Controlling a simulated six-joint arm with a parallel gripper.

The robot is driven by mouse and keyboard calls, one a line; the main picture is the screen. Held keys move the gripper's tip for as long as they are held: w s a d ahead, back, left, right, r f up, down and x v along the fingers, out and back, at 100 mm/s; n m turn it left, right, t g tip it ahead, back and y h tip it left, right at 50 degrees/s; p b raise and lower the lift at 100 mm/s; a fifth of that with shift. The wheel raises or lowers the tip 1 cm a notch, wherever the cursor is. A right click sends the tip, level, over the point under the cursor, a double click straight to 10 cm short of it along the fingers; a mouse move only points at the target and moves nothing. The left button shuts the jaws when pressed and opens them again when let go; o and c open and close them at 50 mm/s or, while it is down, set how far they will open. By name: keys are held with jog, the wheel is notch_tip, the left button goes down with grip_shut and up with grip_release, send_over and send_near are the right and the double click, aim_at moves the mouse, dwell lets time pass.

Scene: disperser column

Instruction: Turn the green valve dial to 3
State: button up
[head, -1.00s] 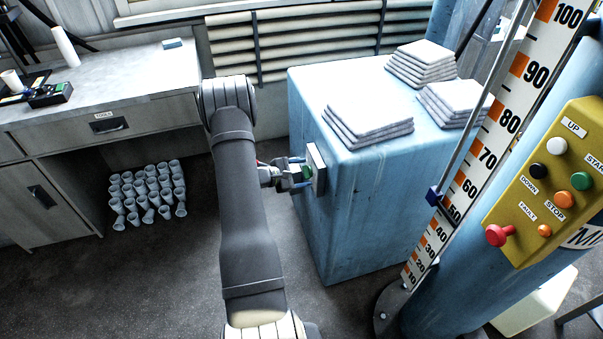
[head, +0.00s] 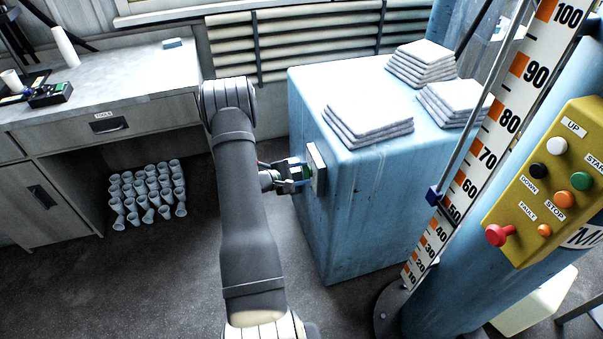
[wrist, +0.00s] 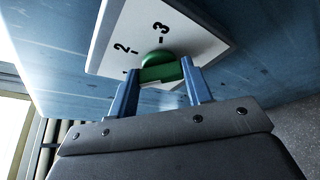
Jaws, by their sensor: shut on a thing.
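The green valve dial (wrist: 158,62) sits on a white plate (wrist: 112,42) on the side of a blue cabinet. In the wrist view the plate shows the marks 2 and 3, and another mark is partly hidden by my left finger. My gripper (wrist: 160,75) is shut on the dial, with one blue finger on each side of its green grip. The dial's pointer cannot be made out. In the head view the gripper (head: 298,172) reaches the plate (head: 318,169) from the left, and only a little green of the dial (head: 308,171) shows.
The blue cabinet (head: 350,215) carries several stacks of folded white cloths (head: 365,118). A blue column with a scale (head: 465,185) and a yellow button panel (head: 550,185) stands at the right. A workbench (head: 100,100) stands at the left, with several grey cups (head: 150,190) below it.

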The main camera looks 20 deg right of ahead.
jog(key=m+h, duration=0.2)
jog(key=m, duration=0.5)
jog(key=f+m+h, duration=0.1)
jog(key=m+h, duration=0.1)
jog(key=m, duration=0.5)
jog(key=m+h, duration=0.3)
jog(key=m, duration=0.4)
jog(key=shift+f+t, duration=0.3)
jog(key=shift+f, duration=0.1)
jog(key=shift+m, duration=0.4)
jog(key=o, duration=1)
jog(key=shift+w, duration=0.1)
jog(key=v, duration=1.7)
jog(key=shift+a+f, duration=0.15)
jog(key=shift+f, duration=0.05)
